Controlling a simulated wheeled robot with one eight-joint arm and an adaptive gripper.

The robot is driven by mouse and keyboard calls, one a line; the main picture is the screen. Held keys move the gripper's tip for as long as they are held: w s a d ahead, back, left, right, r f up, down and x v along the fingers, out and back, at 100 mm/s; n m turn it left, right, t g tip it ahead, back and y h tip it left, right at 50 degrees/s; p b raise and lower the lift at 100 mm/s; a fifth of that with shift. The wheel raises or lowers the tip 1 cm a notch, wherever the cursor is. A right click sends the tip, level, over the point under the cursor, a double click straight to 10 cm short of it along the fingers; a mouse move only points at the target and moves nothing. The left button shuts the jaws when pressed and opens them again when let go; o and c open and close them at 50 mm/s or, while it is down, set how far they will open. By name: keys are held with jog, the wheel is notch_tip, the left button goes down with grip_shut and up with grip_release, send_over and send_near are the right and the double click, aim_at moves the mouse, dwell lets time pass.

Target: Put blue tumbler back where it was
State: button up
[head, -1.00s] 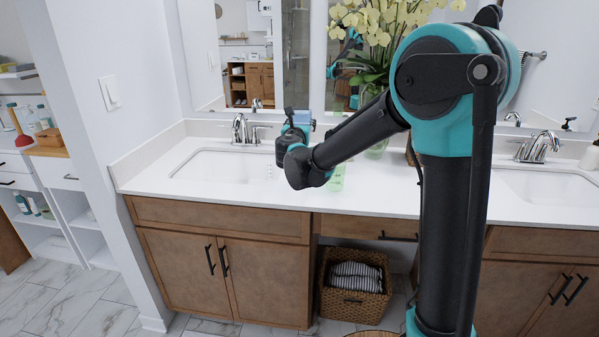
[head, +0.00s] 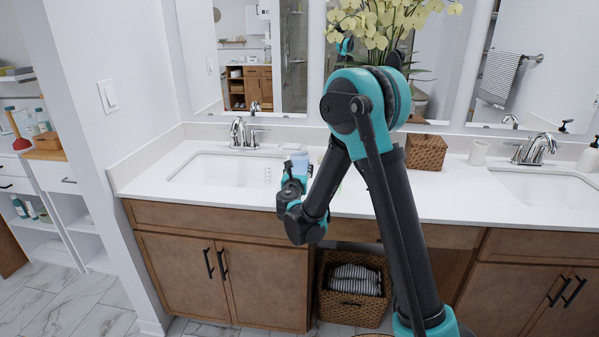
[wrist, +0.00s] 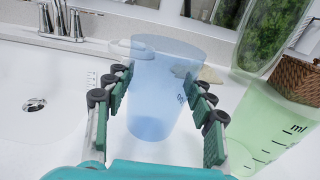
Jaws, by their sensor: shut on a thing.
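The blue tumbler (wrist: 162,95) is a translucent, tapered cup, upright in the middle of the wrist view. My gripper (wrist: 160,98) has its green-padded fingers on either side of it and is shut on it. In the head view the tumbler (head: 299,160) shows as a small pale-blue shape above my gripper (head: 294,180), over the counter just right of the left sink. My arm hides part of the counter there. I cannot tell whether the tumbler's base touches the counter.
A green translucent measuring container (wrist: 265,125) stands close to the right of the tumbler. A glass vase (wrist: 270,35) is behind it. The left sink (head: 222,170) and faucet (head: 238,132) lie to the left. A wicker box (head: 426,153) and a white cup (head: 479,152) are farther right.

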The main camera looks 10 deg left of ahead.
jog(key=shift+f, duration=0.65)
jog(key=o, duration=1.3)
jog(key=shift+f, duration=0.1)
jog(key=shift+c, duration=0.2)
jog(key=shift+s, duration=0.25)
jog(key=s, duration=1.1)
jog(key=shift+s+a, duration=0.2)
jog(key=shift+s, duration=0.05)
